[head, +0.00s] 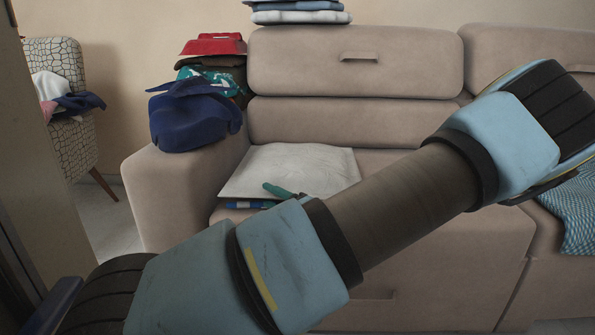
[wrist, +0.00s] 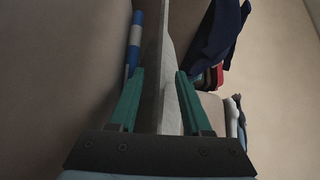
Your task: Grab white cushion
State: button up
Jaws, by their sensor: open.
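The white cushion (head: 305,164) lies flat on the sofa seat, close to the left armrest. My gripper (head: 272,188) is at its front edge, with one green finger showing above the cushion and the rest hidden by my arm. In the wrist view my gripper (wrist: 160,75) is open, with its two green fingers on either side of the cushion (wrist: 167,90), which is seen edge-on. The cushion extends between the fingers. I cannot tell whether either finger touches it.
A navy garment (head: 195,120) sits on the left armrest beside stacked clothes (head: 213,46). Folded clothes (head: 298,16) lie on the sofa (head: 355,75) backrest. A blue checked cloth (head: 572,222) lies at right.

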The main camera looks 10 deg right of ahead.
grip_shut()
dwell(1.3)
